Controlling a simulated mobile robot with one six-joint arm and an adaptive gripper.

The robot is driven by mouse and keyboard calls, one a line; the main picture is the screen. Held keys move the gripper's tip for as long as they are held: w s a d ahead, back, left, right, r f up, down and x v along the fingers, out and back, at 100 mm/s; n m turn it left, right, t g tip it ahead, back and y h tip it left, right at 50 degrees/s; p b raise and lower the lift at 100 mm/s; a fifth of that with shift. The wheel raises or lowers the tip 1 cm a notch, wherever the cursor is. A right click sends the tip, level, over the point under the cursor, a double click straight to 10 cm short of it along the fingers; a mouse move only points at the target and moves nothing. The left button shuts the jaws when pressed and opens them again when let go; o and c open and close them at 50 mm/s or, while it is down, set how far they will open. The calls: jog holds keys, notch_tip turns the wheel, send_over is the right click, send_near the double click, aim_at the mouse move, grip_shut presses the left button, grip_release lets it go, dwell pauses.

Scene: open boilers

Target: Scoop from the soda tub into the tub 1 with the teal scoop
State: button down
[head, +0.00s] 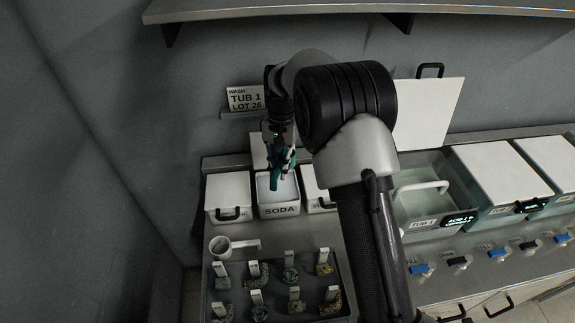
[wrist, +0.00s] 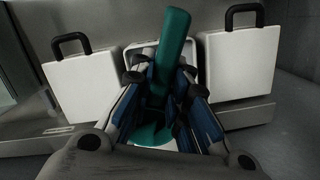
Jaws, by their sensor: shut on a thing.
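The teal scoop (wrist: 172,50) is held in my gripper (wrist: 168,100), with the jaws closed around its handle. In the head view my gripper (head: 281,160) is over the soda tub (head: 279,211), a white box labelled SODA. The scoop (head: 275,180) points down into the tub's open top. In the wrist view the scoop's lower end shows teal against white inside the tub; whether it holds any soda I cannot tell. Tub 1 (head: 424,222) is the open clear tank to the right, labelled TUB 1. Its lid (head: 428,112) stands upright behind it, and a white curved handle (head: 420,187) lies across its opening.
White lidded boxes stand left (head: 229,192) and right (head: 313,185) of the soda tub. A dark tray (head: 240,308) with several tagged parts and a white mug-like dipper (head: 221,248) are in front. Closed tanks (head: 500,172) stand farther right. A shelf (head: 350,8) hangs above.

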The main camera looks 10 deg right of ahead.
jog(key=w+a+f+m+t+y+p, duration=0.2)
jog(key=w+a+m+p, duration=0.25)
jog(key=m, duration=0.95)
notch_tip(320, 180, down, 11)
jog(key=d+y+b, duration=0.2)
jog(key=y+b, duration=0.2)
jog(key=b, duration=0.8)
jog(key=shift+w+y, duration=0.25)
jog(key=shift+y, duration=0.05)
jog(key=shift+d+f, duration=0.1)
jog(key=shift+r+p, duration=0.3)
jog(key=shift+p, duration=1.3)
jog(key=a+r+h+p, duration=0.4)
jog(key=r+p, duration=0.6)
jog(key=p, duration=0.3)
jog(key=shift+a+h, duration=0.4)
jog(key=shift+a, duration=0.25)
